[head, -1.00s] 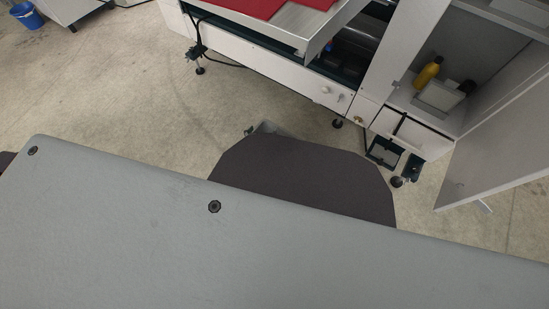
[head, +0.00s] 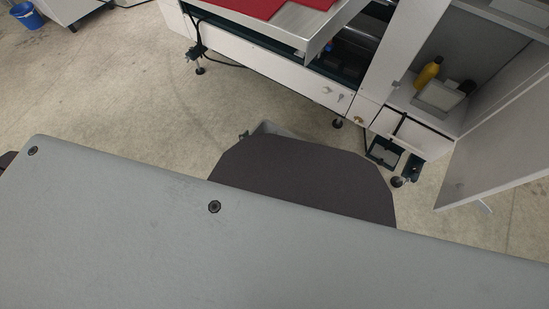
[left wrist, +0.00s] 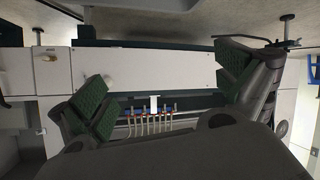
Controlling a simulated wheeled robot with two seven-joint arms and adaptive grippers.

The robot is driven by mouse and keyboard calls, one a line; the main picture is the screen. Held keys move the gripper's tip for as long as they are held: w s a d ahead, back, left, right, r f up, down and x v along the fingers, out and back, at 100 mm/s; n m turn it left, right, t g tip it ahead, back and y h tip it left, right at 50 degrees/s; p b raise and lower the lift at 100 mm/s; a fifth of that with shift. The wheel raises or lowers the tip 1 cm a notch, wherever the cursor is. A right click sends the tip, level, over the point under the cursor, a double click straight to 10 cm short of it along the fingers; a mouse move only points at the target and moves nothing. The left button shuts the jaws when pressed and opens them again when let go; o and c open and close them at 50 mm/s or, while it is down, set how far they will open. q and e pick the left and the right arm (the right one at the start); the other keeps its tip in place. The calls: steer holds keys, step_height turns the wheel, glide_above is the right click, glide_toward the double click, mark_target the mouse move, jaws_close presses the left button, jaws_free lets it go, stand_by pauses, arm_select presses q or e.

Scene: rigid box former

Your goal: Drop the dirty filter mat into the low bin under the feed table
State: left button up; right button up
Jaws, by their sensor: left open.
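In the left wrist view my left gripper (left wrist: 162,90) is open, its green finger pads wide apart and nothing between them. It faces the white lower panel (left wrist: 140,69) of the machine. In the head view the feed table (head: 290,24) is at the top, with a red sheet (head: 262,6) on it. I cannot make out a dirty filter mat. A pale grey edge (head: 266,128) shows behind my dark body part; whether it is the low bin or part of my arm I cannot tell. My right gripper is not in view.
An open white cabinet (head: 410,60) at the right holds a yellow bottle (head: 427,73) and a pale box-like item (head: 440,95). Its door (head: 495,155) swings out over the floor. A blue bucket (head: 27,16) stands far left. The floor (head: 120,90) at left is clear.

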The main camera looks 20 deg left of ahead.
arm_select(q)
steer(key=v, duration=0.9)
stand_by(0.3)
steer(key=shift+a, duration=0.15)
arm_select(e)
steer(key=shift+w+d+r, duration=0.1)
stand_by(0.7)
arm_select(q)
steer(key=s+a+r+m+g+p, duration=0.1)
steer(key=s+a+r+m+g, duration=0.2)
steer(key=s+r+g, duration=0.6)
steer(key=shift+s+r+m+y, duration=0.35)
steer(key=shift+r+m+y, duration=0.1)
steer(key=shift+m, duration=0.15)
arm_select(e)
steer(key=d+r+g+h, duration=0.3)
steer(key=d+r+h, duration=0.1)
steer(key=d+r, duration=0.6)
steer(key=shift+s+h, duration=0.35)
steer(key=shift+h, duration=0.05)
arm_select(q)
steer(key=shift+w+d+f+p, duration=0.1)
steer(key=shift+w+f+p, duration=0.15)
steer(key=shift+p, duration=0.5)
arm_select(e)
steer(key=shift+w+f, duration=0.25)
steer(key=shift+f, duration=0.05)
